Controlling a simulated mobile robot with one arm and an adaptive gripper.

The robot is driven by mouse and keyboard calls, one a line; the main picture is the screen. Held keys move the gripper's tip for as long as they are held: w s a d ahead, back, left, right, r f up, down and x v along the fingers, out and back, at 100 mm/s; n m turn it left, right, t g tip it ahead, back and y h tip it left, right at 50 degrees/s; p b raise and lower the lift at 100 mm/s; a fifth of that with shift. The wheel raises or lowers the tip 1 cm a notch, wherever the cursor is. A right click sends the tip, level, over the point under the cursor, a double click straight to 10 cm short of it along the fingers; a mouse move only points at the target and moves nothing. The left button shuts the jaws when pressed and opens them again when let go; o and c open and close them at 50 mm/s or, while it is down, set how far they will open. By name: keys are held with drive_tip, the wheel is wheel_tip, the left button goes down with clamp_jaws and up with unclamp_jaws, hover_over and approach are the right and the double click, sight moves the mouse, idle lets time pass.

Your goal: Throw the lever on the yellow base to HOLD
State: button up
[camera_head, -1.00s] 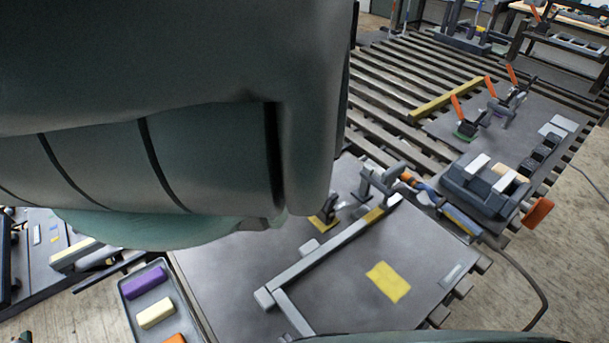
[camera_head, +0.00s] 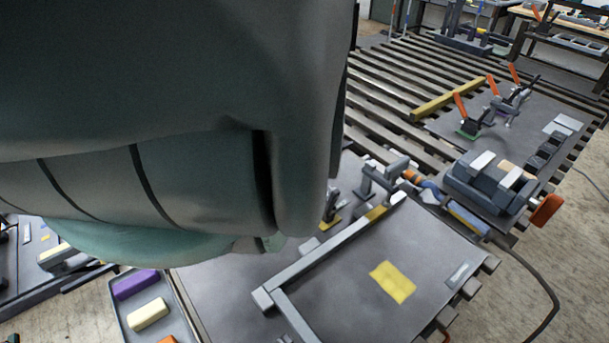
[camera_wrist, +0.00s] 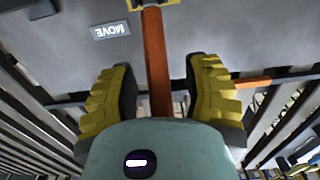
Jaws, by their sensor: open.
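In the wrist view, the orange lever (camera_wrist: 157,65) runs between the two fingers of my gripper (camera_wrist: 164,85). The fingers are open, with a gap on each side of the lever. The lever's far end meets the yellow base (camera_wrist: 174,3) at the top edge. No HOLD label is readable. In the head view, a small yellow base (camera_head: 330,222) shows partly beside my arm, which hides my gripper and the lever.
A grey rail (camera_head: 325,250) crosses the grey plate, near a yellow patch (camera_head: 392,282). Orange-handled levers, one on a green base (camera_head: 467,131), stand farther right. A tray (camera_head: 178,315) of coloured blocks is at lower left. Another orange bar (camera_wrist: 252,82) shows right of the fingers.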

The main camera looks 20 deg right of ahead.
clamp_jaws()
idle(0.3)
idle(0.3)
